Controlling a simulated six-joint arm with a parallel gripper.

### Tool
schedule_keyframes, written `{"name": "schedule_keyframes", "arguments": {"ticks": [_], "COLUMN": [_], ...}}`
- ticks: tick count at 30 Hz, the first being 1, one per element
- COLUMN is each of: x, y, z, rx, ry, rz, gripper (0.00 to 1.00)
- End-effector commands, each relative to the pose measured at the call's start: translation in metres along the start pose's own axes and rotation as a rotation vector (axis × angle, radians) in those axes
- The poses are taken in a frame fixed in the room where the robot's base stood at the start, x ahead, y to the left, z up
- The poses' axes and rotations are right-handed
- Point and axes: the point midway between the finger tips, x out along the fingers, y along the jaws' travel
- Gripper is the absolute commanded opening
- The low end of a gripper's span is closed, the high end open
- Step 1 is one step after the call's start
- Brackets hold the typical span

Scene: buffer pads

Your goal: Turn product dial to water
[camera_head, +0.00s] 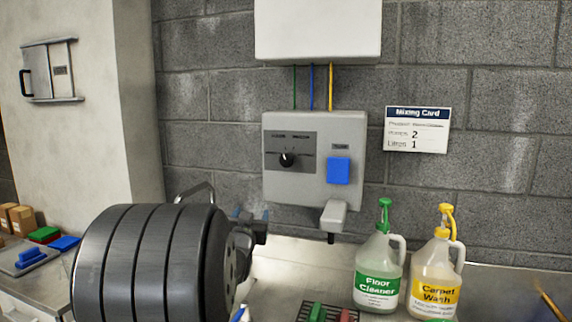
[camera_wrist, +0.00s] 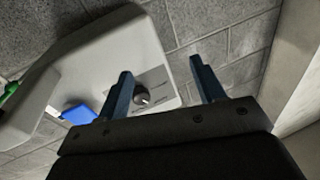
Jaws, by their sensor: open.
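The product dial (camera_head: 287,159) is a round black knob with a white mark, on a dark grey panel (camera_head: 300,138) of the white wall dispenser (camera_head: 348,125). The labels above the dial are too small to read. My gripper (camera_head: 252,216) is in front of the dispenser, below and left of the dial in the head view. In the wrist view, my gripper (camera_wrist: 160,82) is open with its two blue fingers apart and empty. The dial (camera_wrist: 142,96) shows beyond the fingers, close to the left one, and appears untouched.
A blue button (camera_head: 339,170) and a spout (camera_head: 333,216) are on the dispenser's right side. Floor cleaner (camera_head: 378,275) and carpet wash (camera_head: 434,280) bottles stand on the counter below. A mixing card (camera_head: 417,130) hangs at right. Wall around the dispenser is mostly clear.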

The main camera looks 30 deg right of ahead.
Motion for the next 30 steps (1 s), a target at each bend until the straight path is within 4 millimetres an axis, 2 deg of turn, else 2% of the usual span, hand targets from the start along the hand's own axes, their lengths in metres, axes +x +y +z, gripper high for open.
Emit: {"name": "schedule_keyframes", "arguments": {"ticks": [1, 3, 6, 9, 12, 17, 30], "x": [-0.009, -0.021, -0.035, -0.044, -0.044, -0.026, 0.056], "y": [0.014, 0.029, 0.045, 0.054, 0.057, 0.06, 0.072], "z": [-0.017, -0.035, -0.054, -0.065, -0.069, -0.075, -0.102], "rx": [-0.006, -0.015, -0.028, -0.035, -0.038, -0.038, -0.038], "ry": [0.07, 0.156, 0.248, 0.298, 0.316, 0.319, 0.316], "rz": [0.033, 0.073, 0.118, 0.143, 0.153, 0.153, 0.152], "gripper": [0.62, 0.62, 0.62, 0.62, 0.62, 0.62, 0.62]}}
